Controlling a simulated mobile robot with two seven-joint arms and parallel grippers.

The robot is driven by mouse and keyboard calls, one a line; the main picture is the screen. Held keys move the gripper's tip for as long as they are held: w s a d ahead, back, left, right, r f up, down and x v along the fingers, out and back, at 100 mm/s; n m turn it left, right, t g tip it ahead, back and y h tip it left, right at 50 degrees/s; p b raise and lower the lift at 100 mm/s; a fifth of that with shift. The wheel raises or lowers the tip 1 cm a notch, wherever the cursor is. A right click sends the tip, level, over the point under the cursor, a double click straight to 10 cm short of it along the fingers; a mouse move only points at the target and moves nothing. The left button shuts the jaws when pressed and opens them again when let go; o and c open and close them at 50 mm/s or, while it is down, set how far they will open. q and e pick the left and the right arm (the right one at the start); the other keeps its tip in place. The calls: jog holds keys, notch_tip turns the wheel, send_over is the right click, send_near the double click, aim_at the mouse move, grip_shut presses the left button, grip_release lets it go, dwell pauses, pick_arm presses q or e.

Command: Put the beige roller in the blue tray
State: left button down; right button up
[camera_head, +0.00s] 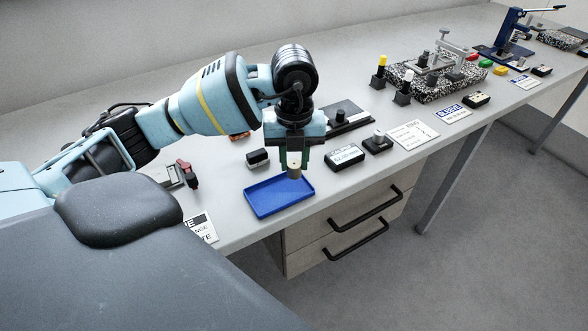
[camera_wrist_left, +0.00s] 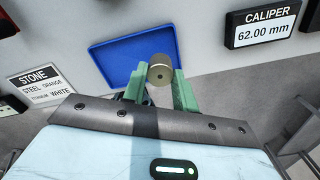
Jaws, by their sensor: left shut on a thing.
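The beige roller (camera_head: 294,172) is held between the fingers of my left gripper (camera_head: 294,160) in the head view. It also shows in the left wrist view (camera_wrist_left: 160,72), end-on between the green fingertips. The blue tray (camera_head: 262,208) lies on the bench just below and to the left of the roller in the head view. In the left wrist view the tray (camera_wrist_left: 110,60) is behind the roller, which overlaps its right part. I cannot tell the exact height of the roller above the tray. My right gripper is not in view.
A stone label (camera_head: 202,227) lies at the left. Drawers (camera_head: 345,225) sit under the front edge. Fixtures (camera_head: 430,80) fill the bench's far right.

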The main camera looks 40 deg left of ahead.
aim_at(294, 164)
pick_arm(q)
jog(key=shift+f, duration=1.7)
jog(key=shift+f, duration=0.15)
jog(key=c, duration=1.1)
grip_release()
notch_tip(294, 164, up, 12)
jog(key=p, duration=0.1)
